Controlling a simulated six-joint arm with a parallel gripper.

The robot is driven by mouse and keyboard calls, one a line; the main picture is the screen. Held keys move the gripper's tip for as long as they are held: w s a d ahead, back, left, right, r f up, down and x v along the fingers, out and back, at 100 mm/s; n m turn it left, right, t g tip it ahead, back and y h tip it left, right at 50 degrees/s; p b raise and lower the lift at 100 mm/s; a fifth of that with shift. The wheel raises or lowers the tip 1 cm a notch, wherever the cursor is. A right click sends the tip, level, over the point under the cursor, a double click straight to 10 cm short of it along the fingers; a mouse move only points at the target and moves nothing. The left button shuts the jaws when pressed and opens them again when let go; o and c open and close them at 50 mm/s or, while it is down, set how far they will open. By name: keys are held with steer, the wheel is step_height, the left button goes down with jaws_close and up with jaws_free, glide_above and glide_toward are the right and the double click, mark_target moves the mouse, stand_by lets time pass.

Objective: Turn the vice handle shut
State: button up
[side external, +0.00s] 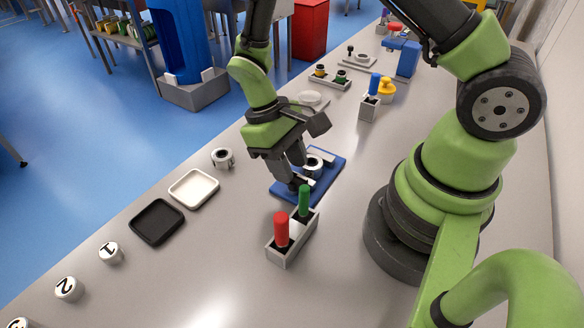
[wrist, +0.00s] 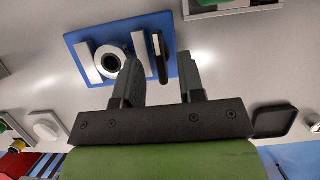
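The vice sits on a blue base plate (side external: 333,178), which also shows in the wrist view (wrist: 186,66). In the wrist view, two pale jaw blocks, a left one (wrist: 90,63) and a right one (wrist: 139,50), flank a round white ring-like part with a dark centre (wrist: 111,60). The dark upright vice handle (wrist: 160,58) stands right of the right block. My gripper (wrist: 160,70) is open, its fingertips apart on either side of the handle in the picture. I cannot tell whether they touch it. In the side view my gripper (side external: 296,174) hangs low over the plate and hides part of the vice.
A grey holder (side external: 283,254) with a red peg (side external: 281,229) and a green peg (side external: 304,198) stands close in front of the vice. A white tray (side external: 194,188), a black tray (side external: 157,222) and numbered tubs (side external: 110,252) lie to the left. Other fixtures stand farther back.

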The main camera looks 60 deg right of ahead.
steer(key=shift+x, duration=0.85)
jaws_close()
